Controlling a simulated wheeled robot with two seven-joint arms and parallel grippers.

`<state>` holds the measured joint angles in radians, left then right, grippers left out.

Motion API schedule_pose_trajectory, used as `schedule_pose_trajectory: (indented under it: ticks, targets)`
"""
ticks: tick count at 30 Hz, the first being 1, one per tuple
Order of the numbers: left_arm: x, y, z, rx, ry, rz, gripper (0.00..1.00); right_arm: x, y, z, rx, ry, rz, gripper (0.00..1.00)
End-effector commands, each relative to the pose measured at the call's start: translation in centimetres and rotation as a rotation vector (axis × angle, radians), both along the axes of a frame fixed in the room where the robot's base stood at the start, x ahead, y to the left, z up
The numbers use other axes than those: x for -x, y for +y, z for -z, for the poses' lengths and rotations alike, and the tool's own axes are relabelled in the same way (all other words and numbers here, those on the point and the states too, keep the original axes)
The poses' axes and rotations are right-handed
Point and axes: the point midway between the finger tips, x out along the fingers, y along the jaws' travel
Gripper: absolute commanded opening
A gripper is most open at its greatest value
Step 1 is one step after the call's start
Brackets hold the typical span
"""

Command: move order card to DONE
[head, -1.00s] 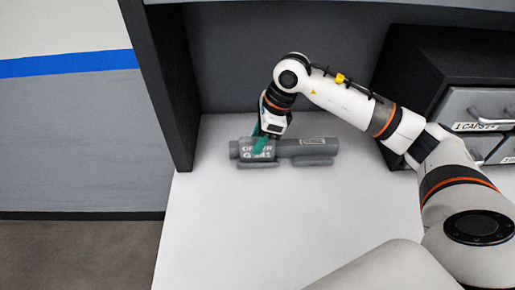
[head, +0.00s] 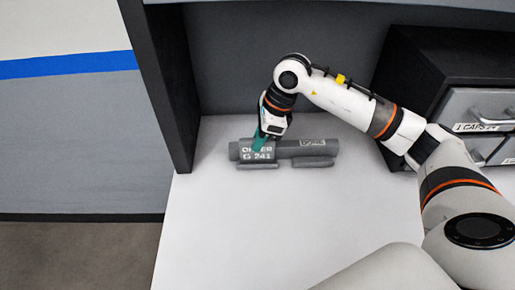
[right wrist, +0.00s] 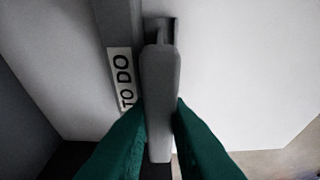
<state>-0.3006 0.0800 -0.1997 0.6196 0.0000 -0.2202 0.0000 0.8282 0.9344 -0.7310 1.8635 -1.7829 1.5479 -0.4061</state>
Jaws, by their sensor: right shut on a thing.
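The order card (head: 257,155), grey with white lettering that reads roughly "ORDER G 241", is at the left part of a long grey rack (head: 290,151). My right gripper (head: 261,141) comes down on the card from above, its green fingers shut on it. In the right wrist view a narrow grey piece, apparently the card seen edge-on (right wrist: 160,100), lies between the green fingers. A "TO DO" label (right wrist: 122,80) shows beside it. A small label (head: 312,143), too small to read surely, is on the rack's right part. My left gripper is out of view.
The rack stands on a white tabletop (head: 270,225) near the dark back panel. A dark upright panel (head: 165,85) is close on the left. A dark cabinet with grey drawers (head: 470,112) stands at the right. The front of the table is clear.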

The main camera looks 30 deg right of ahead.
Motion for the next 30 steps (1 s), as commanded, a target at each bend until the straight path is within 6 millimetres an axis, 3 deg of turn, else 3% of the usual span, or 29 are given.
schedule_pose_trajectory:
  ticks: [30]
  targets:
    - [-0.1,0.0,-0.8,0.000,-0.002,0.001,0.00,0.0,0.0,-1.7,0.000,-0.002,-0.001,0.00]
